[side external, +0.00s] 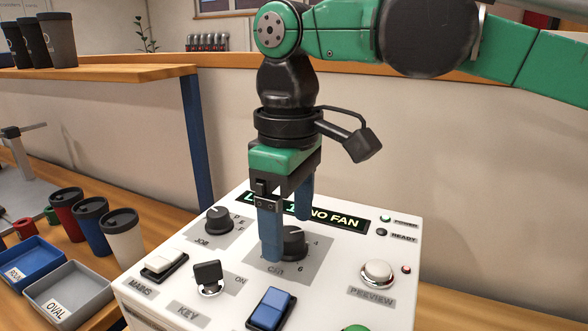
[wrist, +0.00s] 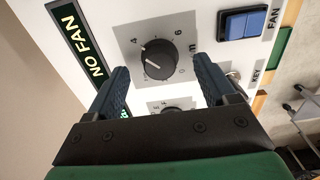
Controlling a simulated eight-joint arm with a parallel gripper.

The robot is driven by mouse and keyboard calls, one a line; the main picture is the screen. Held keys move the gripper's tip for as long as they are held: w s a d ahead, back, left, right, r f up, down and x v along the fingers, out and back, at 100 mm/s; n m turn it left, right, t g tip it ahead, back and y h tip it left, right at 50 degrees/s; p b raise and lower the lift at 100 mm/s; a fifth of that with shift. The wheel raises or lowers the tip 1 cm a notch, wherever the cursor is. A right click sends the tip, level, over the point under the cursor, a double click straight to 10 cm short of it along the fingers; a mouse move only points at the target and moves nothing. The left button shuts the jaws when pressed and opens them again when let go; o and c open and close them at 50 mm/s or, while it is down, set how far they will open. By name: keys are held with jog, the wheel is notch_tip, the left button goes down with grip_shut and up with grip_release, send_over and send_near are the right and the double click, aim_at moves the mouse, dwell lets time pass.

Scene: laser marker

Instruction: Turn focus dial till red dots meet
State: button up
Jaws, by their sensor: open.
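The black dial (side external: 292,242) with numbers around it sits mid-panel on a white control box (side external: 215,285). Its label is too blurred to read. In the wrist view the same dial (wrist: 157,60) has a pale pointer line near the 4. My gripper (side external: 287,238) points down with blue fingers apart, one in front of the dial and one behind it. In the wrist view my gripper's fingertips (wrist: 160,68) stand on either side of the dial, with a gap to it. Nothing is held. No meeting red dots are visible.
A display (side external: 335,219) reads NO FAN. Around the dial are a JOB knob (side external: 219,220), a key switch (side external: 208,275), a white MAINS rocker (side external: 161,263), a blue FAN rocker (side external: 270,309) and a PREVIEW button (side external: 378,273). Cups (side external: 90,222) and trays (side external: 35,263) stand left.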

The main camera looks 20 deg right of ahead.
aim_at(296, 230)
jog(key=shift+r, duration=2.25)
jog(key=shift+w+d, duration=0.15)
jog(key=shift+d, duration=0.25)
jog(key=w+d+t, duration=0.1)
jog(key=d, duration=0.2)
jog(key=w+d+m+t, duration=0.1)
jog(key=d, duration=0.3)
jog(key=w+d+m+t+y, duration=0.1)
jog(key=d+t, duration=0.1)
jog(key=d, duration=0.2)
jog(key=shift+f, duration=0.35)
jog(key=s+d+f+m+t, duration=0.2)
jog(key=d+f+t, duration=0.2)
jog(key=d, duration=0.5)
jog(key=s+d+f+m+h, duration=0.1)
jog(key=s+d+f+m, duration=0.1)
jog(key=s+f+m, duration=0.3)
notch_tip(296, 230, down, 5)
jog(key=shift+s+d+r+g, duration=0.2)
jog(key=shift+s+d+g, duration=0.1)
jog(key=shift+s+g, duration=0.1)
